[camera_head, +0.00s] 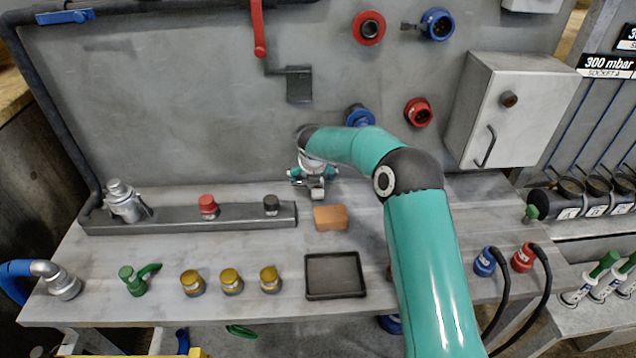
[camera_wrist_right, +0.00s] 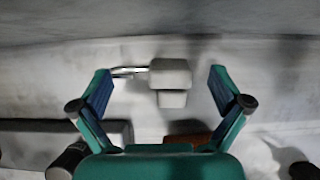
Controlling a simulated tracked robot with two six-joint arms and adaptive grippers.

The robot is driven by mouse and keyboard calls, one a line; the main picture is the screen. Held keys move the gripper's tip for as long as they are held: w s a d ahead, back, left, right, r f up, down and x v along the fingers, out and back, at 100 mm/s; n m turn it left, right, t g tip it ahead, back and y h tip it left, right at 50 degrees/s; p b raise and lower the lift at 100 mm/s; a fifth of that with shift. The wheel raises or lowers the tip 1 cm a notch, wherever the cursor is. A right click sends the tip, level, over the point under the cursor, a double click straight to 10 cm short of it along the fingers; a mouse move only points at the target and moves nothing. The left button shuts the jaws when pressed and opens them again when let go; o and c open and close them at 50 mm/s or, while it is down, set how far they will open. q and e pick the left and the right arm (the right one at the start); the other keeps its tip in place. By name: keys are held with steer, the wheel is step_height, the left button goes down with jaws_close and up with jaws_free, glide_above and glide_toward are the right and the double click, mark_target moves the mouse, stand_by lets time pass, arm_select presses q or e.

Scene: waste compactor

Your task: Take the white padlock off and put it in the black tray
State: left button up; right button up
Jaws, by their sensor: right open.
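The white padlock (camera_wrist_right: 171,74) shows in the right wrist view as a pale block with a smaller block below it and a thin metal rod to its left. My right gripper (camera_wrist_right: 160,76) is open, with one finger on each side of the padlock and visible gaps to both. In the head view my right gripper (camera_head: 313,175) points down over the back of the bench, and a pale piece that looks like the padlock (camera_head: 317,191) shows at it. The black tray (camera_head: 335,294) lies empty at the bench's front. My left gripper is not in view.
An orange block (camera_head: 330,217) lies between the gripper and the tray. A grey rail (camera_head: 240,219) with red and black knobs stands to the left. Several yellow-capped fittings (camera_head: 231,281) stand left of the tray. A grey box (camera_head: 514,110) hangs on the panel at right.

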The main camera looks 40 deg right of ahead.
steer(key=c, duration=1.5)
steer(key=shift+c, duration=1.1)
steer(key=shift+r, duration=0.1)
